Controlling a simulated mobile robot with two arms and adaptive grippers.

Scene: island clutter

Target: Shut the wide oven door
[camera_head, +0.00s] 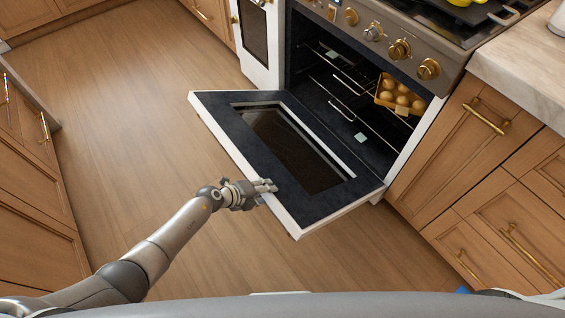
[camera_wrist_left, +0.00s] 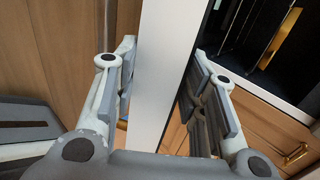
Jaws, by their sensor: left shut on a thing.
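The wide oven door (camera_head: 222,128) is swung down and open, with its dark inner face and glass window up. Its white edge (camera_wrist_left: 160,62) runs between the fingers in the left wrist view. The oven cavity (camera_head: 318,92) is open behind the door, with wire racks inside. My right gripper is not in view.
A tray of round, egg-like items (camera_head: 400,97) sits on the upper rack at right. Wooden cabinets (camera_head: 480,165) flank the oven at right, and others (camera_head: 35,190) stand at far left. The wood floor (camera_head: 135,85) left of the door is clear.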

